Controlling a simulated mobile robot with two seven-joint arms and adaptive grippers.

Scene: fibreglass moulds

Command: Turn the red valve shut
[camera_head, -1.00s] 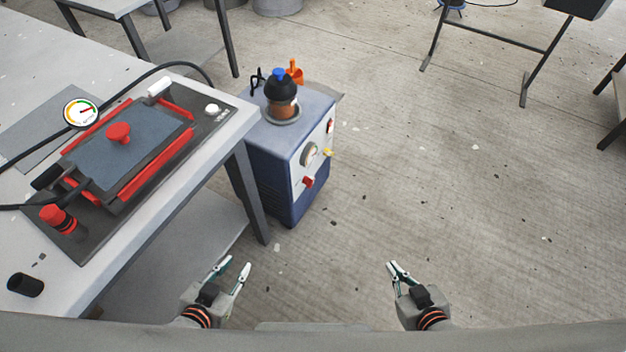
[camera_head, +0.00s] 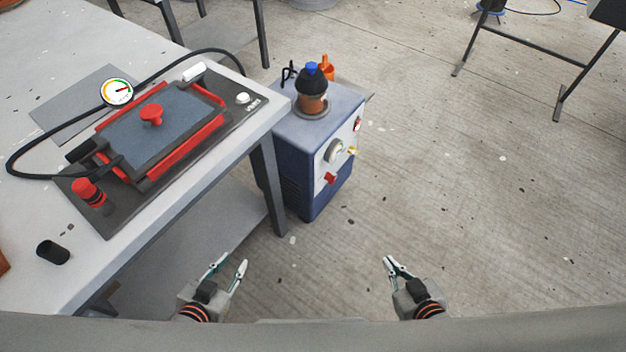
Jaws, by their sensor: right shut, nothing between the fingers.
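A red knob on a ringed stem (camera_head: 86,194) stands upright at the near left corner of a black board on the table. A larger round red knob (camera_head: 151,115) sits on the flat grey lid of the red-edged mould, and a small red knob (camera_head: 331,178) is on the blue cabinet's front. The views do not label which is the valve. My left gripper (camera_head: 229,264) is open and empty, low in front of the table, right of and apart from the ringed knob. My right gripper (camera_head: 388,264) is shut and empty, further right over the floor.
A gauge (camera_head: 117,92) and a black hose (camera_head: 40,138) are beside the mould on the grey table (camera_head: 185,208). A black cup (camera_head: 53,252) stands near the front edge. A blue cabinet (camera_head: 300,165) with a black-topped jar stands right of the table.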

